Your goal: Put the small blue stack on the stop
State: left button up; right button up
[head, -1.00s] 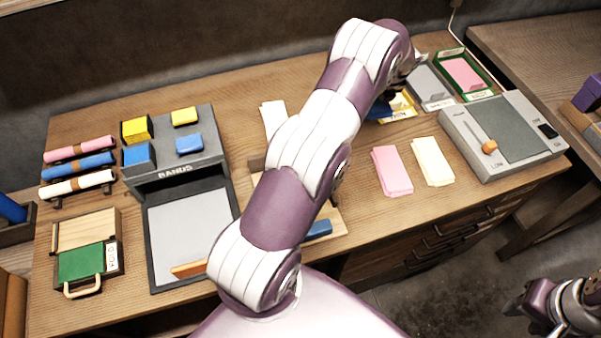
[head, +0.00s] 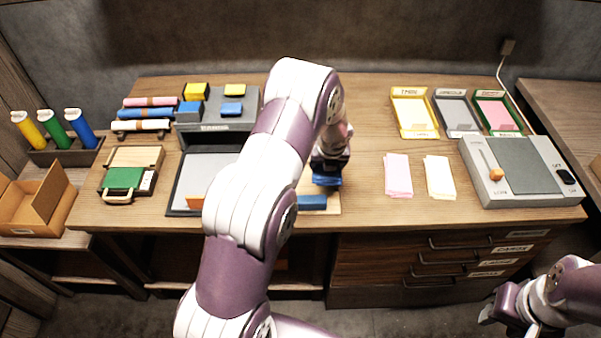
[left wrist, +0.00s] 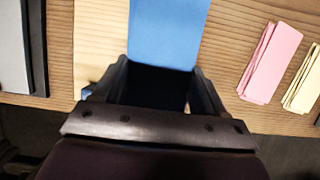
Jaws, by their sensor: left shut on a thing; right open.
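My left gripper (head: 329,166) is shut on a small blue stack (head: 327,181), above a pale wooden board (head: 333,203) at the table's front. In the left wrist view the blue stack (left wrist: 167,35) sticks out from between the fingers (left wrist: 158,85). A blue bar (head: 312,203) lies along the board's front, just below the held stack. My arm hides the board's left part, and I cannot tell which part is the stop. My right gripper (head: 505,312) is open and empty, low at the right, away from the table.
Pink sheets (head: 398,175) and cream sheets (head: 439,177) lie right of the board. A yellow tray (head: 414,133), grey tray (head: 455,130) and green tray (head: 518,130) stand behind. A grey slider box (head: 480,190) is at right. A grey stand (head: 214,138) holds blue and yellow blocks.

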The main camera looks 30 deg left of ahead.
pick_arm(q)
jog(key=p, duration=0.2)
send_over(307, 172)
jog(key=s, duration=0.1)
jog(key=f, duration=0.2)
jog(key=d+f, duration=0.1)
jog(key=f, duration=0.1)
jog(key=shift+s, duration=0.2)
notch_tip(307, 172, down, 4)
jog(key=shift+w+a+f+b, duration=0.1)
jog(key=shift+w+a+b, duration=0.05)
jog(key=shift+b, duration=0.4)
jog(key=o, duration=1.1)
jog(key=shift+f, duration=0.1)
